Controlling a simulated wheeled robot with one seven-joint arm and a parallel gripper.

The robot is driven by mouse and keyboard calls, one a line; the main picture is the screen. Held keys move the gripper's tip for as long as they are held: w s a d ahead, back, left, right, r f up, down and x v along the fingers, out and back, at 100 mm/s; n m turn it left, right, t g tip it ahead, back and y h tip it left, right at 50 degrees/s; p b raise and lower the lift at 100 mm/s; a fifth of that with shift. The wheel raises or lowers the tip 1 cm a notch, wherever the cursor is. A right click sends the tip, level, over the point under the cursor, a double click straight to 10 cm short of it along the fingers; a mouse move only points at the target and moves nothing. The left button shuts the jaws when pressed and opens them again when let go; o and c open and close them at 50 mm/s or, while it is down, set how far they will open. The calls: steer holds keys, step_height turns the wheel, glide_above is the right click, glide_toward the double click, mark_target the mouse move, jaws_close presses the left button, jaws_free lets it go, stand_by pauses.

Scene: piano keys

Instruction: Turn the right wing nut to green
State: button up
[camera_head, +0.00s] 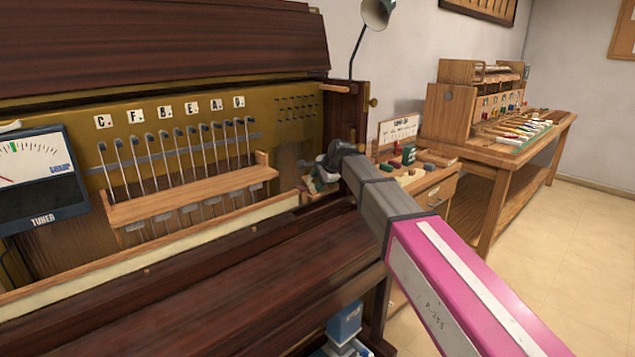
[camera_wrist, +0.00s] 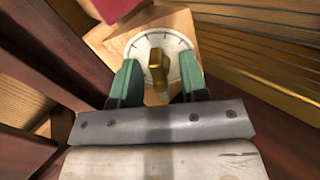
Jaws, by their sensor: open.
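In the wrist view a brass wing nut (camera_wrist: 158,68) stands at the middle of a round white dial (camera_wrist: 142,47) with dark tick marks. The dial sits on a light wooden block. My gripper (camera_wrist: 158,82) is open, with one green finger on each side of the wing nut and a gap showing on both sides. No green mark can be made out on the dial. In the head view my gripper (camera_head: 322,178) is at the right end of the piano, and the wing nut is hidden there.
A tuner meter (camera_head: 40,180) stands at the left of the open piano, beside a row of hammers under letter tiles. A small cabinet with coloured blocks (camera_head: 408,155) is just right of my gripper. A wooden workbench (camera_head: 500,155) stands behind. Dark wood walls crowd the gripper's sides.

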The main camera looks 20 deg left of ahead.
steer(key=shift+s+d+r, duration=0.15)
steer(key=shift+d+r, duration=0.15)
steer(key=shift+r, duration=0.05)
stand_by(0.3)
steer(key=c, duration=0.7)
